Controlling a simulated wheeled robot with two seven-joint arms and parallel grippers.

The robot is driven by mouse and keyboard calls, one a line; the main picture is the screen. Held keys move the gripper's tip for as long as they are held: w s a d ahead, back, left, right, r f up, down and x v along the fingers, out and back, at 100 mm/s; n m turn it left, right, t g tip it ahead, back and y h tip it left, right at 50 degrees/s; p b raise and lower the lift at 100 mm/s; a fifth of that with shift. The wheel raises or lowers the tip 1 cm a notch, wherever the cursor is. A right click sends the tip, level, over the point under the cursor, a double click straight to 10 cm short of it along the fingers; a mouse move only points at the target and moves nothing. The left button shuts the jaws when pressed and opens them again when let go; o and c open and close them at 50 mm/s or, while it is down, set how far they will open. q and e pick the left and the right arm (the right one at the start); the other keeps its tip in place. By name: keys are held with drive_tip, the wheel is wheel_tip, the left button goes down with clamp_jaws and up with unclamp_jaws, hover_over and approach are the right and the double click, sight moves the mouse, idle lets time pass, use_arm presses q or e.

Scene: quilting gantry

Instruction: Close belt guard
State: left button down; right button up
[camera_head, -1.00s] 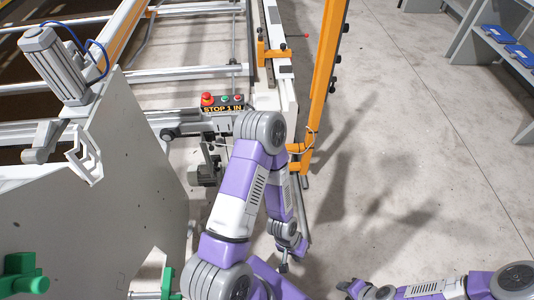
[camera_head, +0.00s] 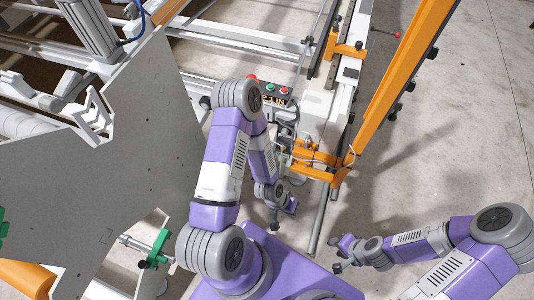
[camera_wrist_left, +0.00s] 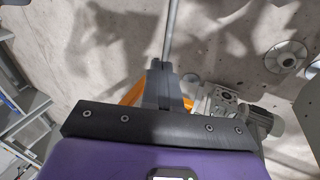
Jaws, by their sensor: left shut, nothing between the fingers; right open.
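No part is clearly marked as the belt guard. An orange frame (camera_head: 318,160) with several bars sits low at the end of the machine, beside a white upright, and may be it; I cannot tell how far it stands open. Orange also shows behind the fingers in the left wrist view (camera_wrist_left: 133,95). My left gripper (camera_head: 275,220) hangs to the left of the orange frame, apparently apart from it. In the wrist view its fingers (camera_wrist_left: 158,72) are together with nothing between them. My right gripper (camera_head: 342,254) is open and empty over the floor, below the orange frame.
A tall orange post (camera_head: 405,75) rises at right. A control box (camera_head: 277,96) is partly hidden by my left arm. A large grey side plate (camera_head: 130,165) fills the left. A motor with gearbox (camera_wrist_left: 255,120) lies right of my left fingers.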

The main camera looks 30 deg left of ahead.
use_arm(q)
drive_tip(key=w+a+f+m+t+b, duration=0.1)
drive_tip(key=w+a+f+t, duration=0.6)
drive_tip(key=w+a+f, duration=0.15)
drive_tip(key=s+a+f+m+t+y+b, duration=0.1)
drive_tip(key=s+a+f+t+y+b, duration=0.2)
drive_tip(key=a+t, duration=0.6)
drive_tip(key=shift+y, duration=0.5)
drive_tip(key=w, duration=0.5)
drive_tip(key=w+b, duration=0.1)
drive_tip(key=w, duration=0.3)
drive_tip(key=w+b, duration=0.1)
drive_tip(key=w, duration=0.4)
drive_tip(key=shift+w+a+r, duration=0.1)
drive_tip(key=shift+w+r, duration=0.2)
drive_tip(key=shift+w, duration=0.05)
